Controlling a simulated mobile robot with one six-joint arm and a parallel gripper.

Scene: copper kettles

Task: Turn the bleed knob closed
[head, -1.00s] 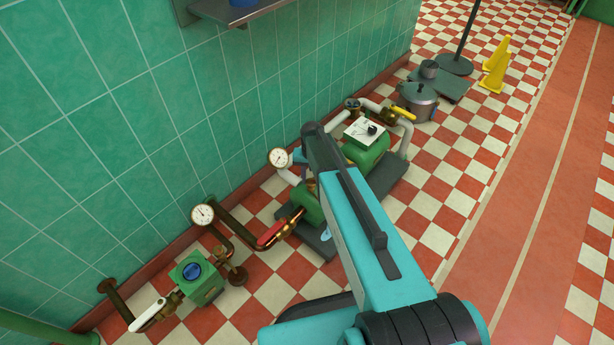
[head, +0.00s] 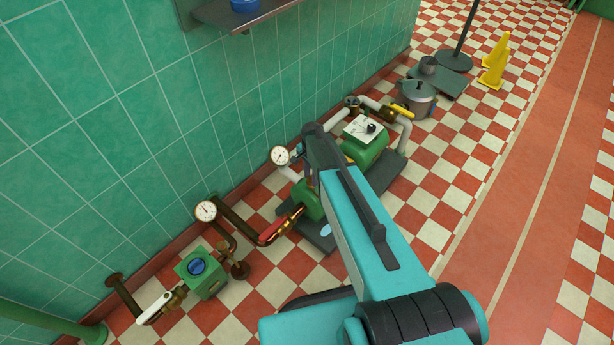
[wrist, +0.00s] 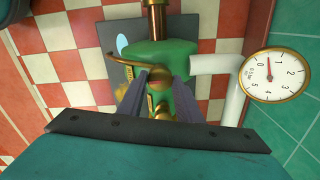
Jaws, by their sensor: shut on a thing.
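The brass bleed knob (wrist: 158,103) is in the middle of the wrist view, on the green pump body (wrist: 172,68). My gripper (wrist: 158,92) has its two grey fingers on either side of the knob and is shut on it. A curved brass piece (wrist: 100,59) reaches left from beside the fingers. In the head view my arm hides the knob and fingertips; part of the green pump (head: 310,199) shows just left of the arm.
A white-faced gauge (wrist: 274,75) stands close to the right of my gripper in the wrist view. In the head view a red-handled valve (head: 272,231), a green box with a blue knob (head: 197,267) and a tiled wall (head: 110,130) lie left. Checkered floor is free to the right.

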